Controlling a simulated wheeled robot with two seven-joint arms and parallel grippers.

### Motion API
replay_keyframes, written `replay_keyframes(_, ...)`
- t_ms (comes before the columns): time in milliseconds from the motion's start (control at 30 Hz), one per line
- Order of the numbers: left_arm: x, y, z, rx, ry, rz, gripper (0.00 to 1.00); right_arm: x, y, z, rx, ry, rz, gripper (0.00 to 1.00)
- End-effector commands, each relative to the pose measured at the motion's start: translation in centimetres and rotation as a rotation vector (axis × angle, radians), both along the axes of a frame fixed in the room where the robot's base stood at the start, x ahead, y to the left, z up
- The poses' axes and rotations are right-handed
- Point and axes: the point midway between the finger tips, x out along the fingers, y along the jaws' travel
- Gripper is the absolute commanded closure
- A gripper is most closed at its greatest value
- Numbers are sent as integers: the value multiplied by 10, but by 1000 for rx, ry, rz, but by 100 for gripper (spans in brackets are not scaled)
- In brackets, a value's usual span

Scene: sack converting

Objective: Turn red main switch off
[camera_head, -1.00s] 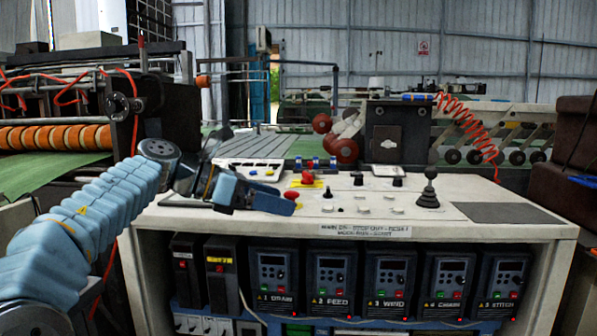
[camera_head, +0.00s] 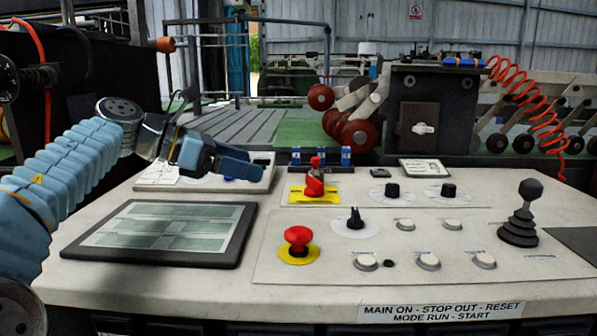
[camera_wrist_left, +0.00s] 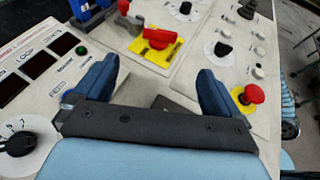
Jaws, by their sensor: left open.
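The red main switch (camera_head: 315,180) is a red rotary handle on a yellow plate at the middle of the control desk. In the left wrist view the red switch (camera_wrist_left: 155,39) lies ahead of the gap between my fingers, with its handle turned across the yellow plate. My left gripper (camera_head: 258,172) is open and empty, to the left of the switch and above the desk, apart from it. Its two blue fingers (camera_wrist_left: 155,80) show spread in the left wrist view. My right gripper is not in view.
A red mushroom button (camera_head: 298,236) on a yellow disc stands in front of the switch. A black selector knob (camera_head: 355,220), white push buttons (camera_head: 366,263) and a joystick (camera_head: 522,210) are to the right. A flat dark-framed screen (camera_head: 160,233) lies at left.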

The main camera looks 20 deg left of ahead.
Motion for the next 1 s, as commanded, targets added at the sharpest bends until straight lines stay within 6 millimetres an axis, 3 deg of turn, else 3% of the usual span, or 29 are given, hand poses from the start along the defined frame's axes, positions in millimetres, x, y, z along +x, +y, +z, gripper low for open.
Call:
replay_keyframes(167, 10, -13, -7, 0, 2, -3, 2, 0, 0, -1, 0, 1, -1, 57)
replay_keyframes(633, 68, -85, -45, 1, 2, -3, 2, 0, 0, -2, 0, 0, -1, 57)
replay_keyframes(1000, 80, -99, -53, 0, 0, -1, 2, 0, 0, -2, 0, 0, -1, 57)
